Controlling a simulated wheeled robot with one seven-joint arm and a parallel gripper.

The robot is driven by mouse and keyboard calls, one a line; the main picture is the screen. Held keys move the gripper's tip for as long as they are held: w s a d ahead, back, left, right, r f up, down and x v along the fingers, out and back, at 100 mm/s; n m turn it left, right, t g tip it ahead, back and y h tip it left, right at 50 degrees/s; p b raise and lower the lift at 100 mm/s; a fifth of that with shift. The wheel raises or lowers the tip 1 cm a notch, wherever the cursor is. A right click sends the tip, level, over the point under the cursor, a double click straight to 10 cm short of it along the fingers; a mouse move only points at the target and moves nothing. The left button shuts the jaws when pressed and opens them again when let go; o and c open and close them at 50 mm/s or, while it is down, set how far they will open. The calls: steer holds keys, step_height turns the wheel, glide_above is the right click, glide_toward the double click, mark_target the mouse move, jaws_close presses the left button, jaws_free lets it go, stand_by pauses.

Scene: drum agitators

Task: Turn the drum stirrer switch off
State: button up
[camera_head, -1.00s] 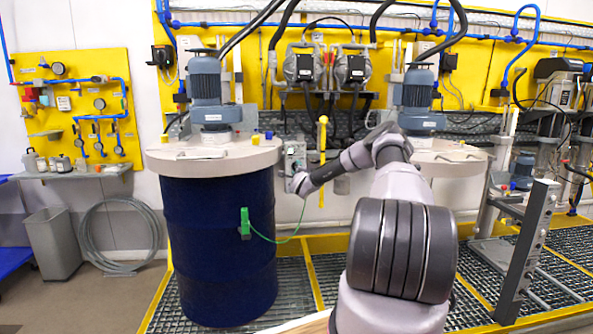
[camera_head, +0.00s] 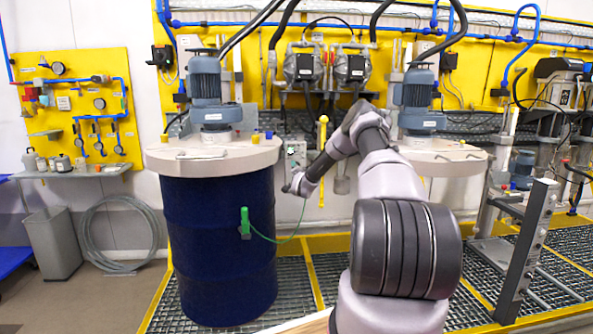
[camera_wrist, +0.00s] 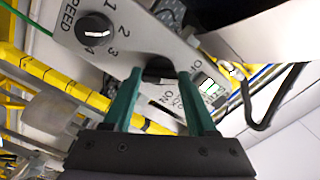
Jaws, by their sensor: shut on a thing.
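The grey control panel (camera_wrist: 135,38) fills the top of the wrist view. It carries a speed dial (camera_wrist: 95,29) with numbers and a dark switch knob (camera_wrist: 159,65) with OFF and ON labels near it. My gripper (camera_wrist: 161,76) has its two green fingers on either side of the switch knob and is shut on it. The knob's exact setting is partly hidden by the fingers. In the head view the control box (camera_head: 296,153) is beside the drum, and my gripper (camera_head: 288,187) is at its lower part, too small to read there.
A blue drum (camera_head: 220,250) with a pale lid and a grey motor (camera_head: 206,80) stands left of the box. A yellow vertical pole (camera_head: 323,135) is just right of it. A green clamp (camera_head: 244,222) with a thin cable hangs on the drum.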

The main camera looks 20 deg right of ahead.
steer(key=shift+n, duration=0.8)
steer(key=shift+f, duration=0.1)
steer(key=o, duration=1.4)
steer(key=shift+c, duration=0.2)
steer(key=v, duration=1.1)
